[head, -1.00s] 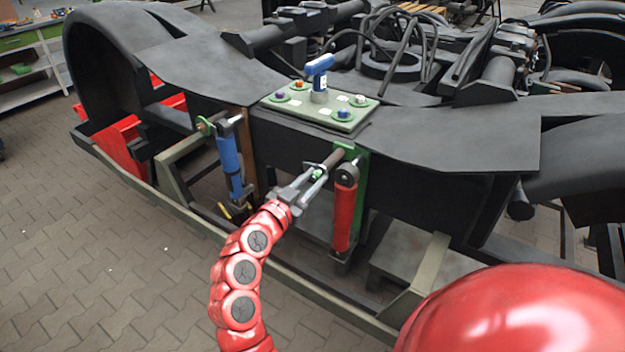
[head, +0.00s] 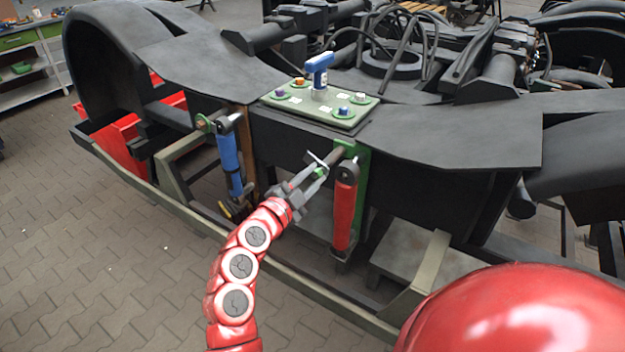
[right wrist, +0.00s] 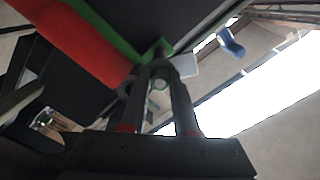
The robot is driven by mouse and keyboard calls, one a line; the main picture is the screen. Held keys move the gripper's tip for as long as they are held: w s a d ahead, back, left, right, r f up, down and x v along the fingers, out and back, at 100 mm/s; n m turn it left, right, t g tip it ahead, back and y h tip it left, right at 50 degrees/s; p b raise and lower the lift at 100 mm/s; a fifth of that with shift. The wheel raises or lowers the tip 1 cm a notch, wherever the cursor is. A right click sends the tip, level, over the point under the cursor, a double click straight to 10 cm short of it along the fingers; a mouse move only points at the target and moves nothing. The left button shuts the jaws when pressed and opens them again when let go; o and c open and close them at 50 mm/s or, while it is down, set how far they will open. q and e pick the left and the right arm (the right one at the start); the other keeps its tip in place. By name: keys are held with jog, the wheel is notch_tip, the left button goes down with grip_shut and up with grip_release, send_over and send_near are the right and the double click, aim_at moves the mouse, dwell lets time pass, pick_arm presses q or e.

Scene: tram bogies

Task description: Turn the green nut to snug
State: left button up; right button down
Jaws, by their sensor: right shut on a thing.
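The green nut (head: 319,172) is small and sits at the near end of a dark rod (head: 338,156), beside the top of the red damper (head: 345,212). My right gripper (head: 317,170) reaches up to it from below left and is shut on the nut. In the right wrist view the nut (right wrist: 160,84) is a small pale green spot between the two dark fingers (right wrist: 161,92); the fingers partly hide it. My left gripper is not in view.
A blue damper (head: 229,165) hangs left of my right gripper. A light green plate (head: 322,107) with several coloured bolts and a blue-headed tool (head: 319,72) lies on the black bogie frame (head: 430,143). A pale rail runs below. Paved floor at lower left is clear.

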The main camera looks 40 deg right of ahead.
jog(key=m+b, duration=0.1)
jog(key=m, duration=0.1)
jog(key=shift+f+m+b, duration=0.2)
jog(key=shift+m+b, duration=0.15)
jog(key=shift+m, duration=0.05)
jog(key=m+b, duration=0.2)
jog(key=m, duration=0.1)
jog(key=shift+m+b, duration=0.3)
jog(key=shift+b, duration=0.1)
jog(key=m+b, duration=0.3)
jog(key=shift+m, duration=0.3)
jog(key=m+b, duration=0.2)
jog(key=m, duration=0.1)
jog(key=shift+m+b, duration=0.3)
jog(key=shift+b, duration=0.05)
jog(key=m+b, duration=0.3)
jog(key=m, duration=0.1)
jog(key=shift+m+b, duration=0.3)
jog(key=shift+b, duration=0.1)
jog(key=m+b, duration=0.2)
jog(key=shift+m, duration=0.3)
jog(key=m+b, duration=0.3)
jog(key=m, duration=0.1)
jog(key=shift+r, duration=0.1)
jog(key=shift+r+m+b, duration=0.1)
jog(key=shift+m+b, duration=0.25)
jog(key=shift+m, duration=0.45)
